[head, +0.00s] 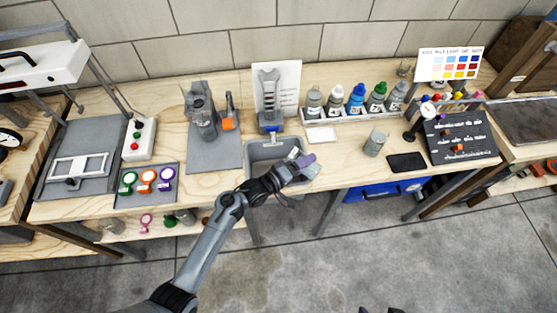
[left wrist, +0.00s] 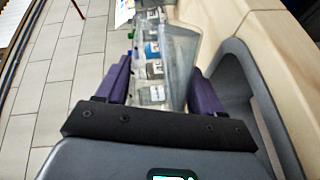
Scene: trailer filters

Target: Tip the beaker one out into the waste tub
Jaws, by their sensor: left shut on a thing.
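My left gripper (head: 305,163), with purple fingers, is over the right part of the grey waste tub (head: 250,165) on the bench. In the left wrist view the gripper (left wrist: 158,85) is shut on a clear beaker (left wrist: 182,55). The view is rolled well over, with the tub's wall (left wrist: 265,100) close along the right side. The beaker looks tilted. I cannot make out any contents in it. Another clear beaker (head: 375,142) stands upright on the bench, right of the tub. Two small dark pieces at the head view's bottom edge may belong to my right gripper.
A row of capped bottles (head: 336,101) stands in a rack behind and right of the tub, with a white pad (head: 322,132) in front. A blue clamp (head: 270,120) is behind the tub. A black slab (head: 407,162) lies near the front edge.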

